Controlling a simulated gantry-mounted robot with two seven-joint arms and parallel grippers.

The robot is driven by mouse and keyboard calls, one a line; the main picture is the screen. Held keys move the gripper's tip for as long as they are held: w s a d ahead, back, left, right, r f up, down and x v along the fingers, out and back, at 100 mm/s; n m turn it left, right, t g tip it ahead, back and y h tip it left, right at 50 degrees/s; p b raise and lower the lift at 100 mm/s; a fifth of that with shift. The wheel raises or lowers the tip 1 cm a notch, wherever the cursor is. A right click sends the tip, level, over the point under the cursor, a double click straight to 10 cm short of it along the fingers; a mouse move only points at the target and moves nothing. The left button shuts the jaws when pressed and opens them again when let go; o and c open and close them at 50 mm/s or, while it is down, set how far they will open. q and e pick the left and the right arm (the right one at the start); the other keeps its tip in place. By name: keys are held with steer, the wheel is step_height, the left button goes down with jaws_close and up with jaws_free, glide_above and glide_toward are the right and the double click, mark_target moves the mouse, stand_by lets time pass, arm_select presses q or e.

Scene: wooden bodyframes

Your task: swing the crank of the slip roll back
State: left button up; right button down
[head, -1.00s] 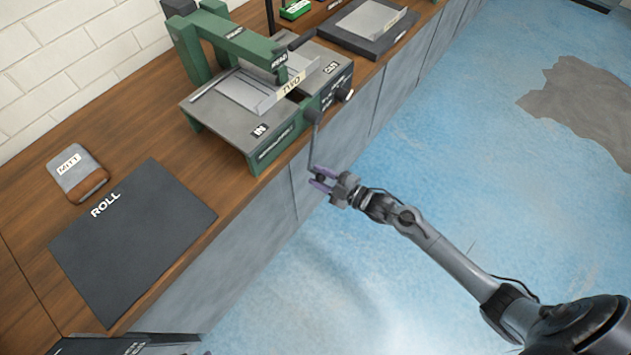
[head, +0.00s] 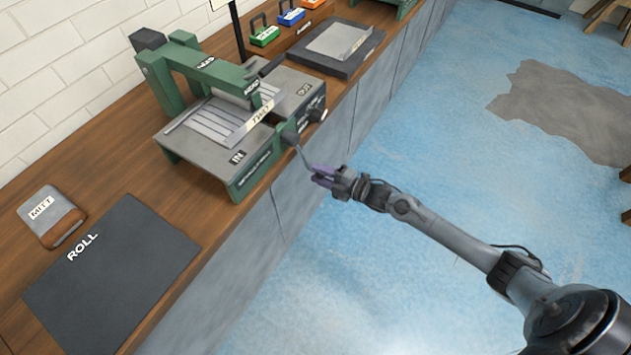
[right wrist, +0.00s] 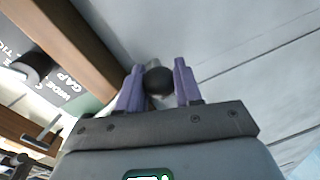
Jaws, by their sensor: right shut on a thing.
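My right gripper (head: 322,176) has purple fingers shut on the crank's outer end. In the right wrist view the black ball knob of the crank (right wrist: 158,80) sits between the fingers (right wrist: 157,88). My left gripper is not in view.
A dark mat marked ROLL (head: 112,270) and a mitt (head: 50,216) lie on the bench at left. A dark tray with a sheet (head: 338,42) and coloured locks or boxes (head: 265,33) stand behind. Open blue floor (head: 400,270) lies in front of the cabinets.

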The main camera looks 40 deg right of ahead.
steer(key=w+d+r+n+h+p, duration=0.1)
steer(key=w+d+r+n, duration=0.2)
steer(key=d+r+n, duration=0.3)
steer(key=shift+w+d, duration=0.15)
steer(key=shift+d, duration=1.1)
steer(key=shift+r, duration=0.15)
steer(key=c, duration=1)
jaws_free()
steer(key=shift+o, duration=1.1)
steer(key=p+v, duration=0.4)
steer(key=v, duration=0.6)
steer(key=shift+s, duration=0.4)
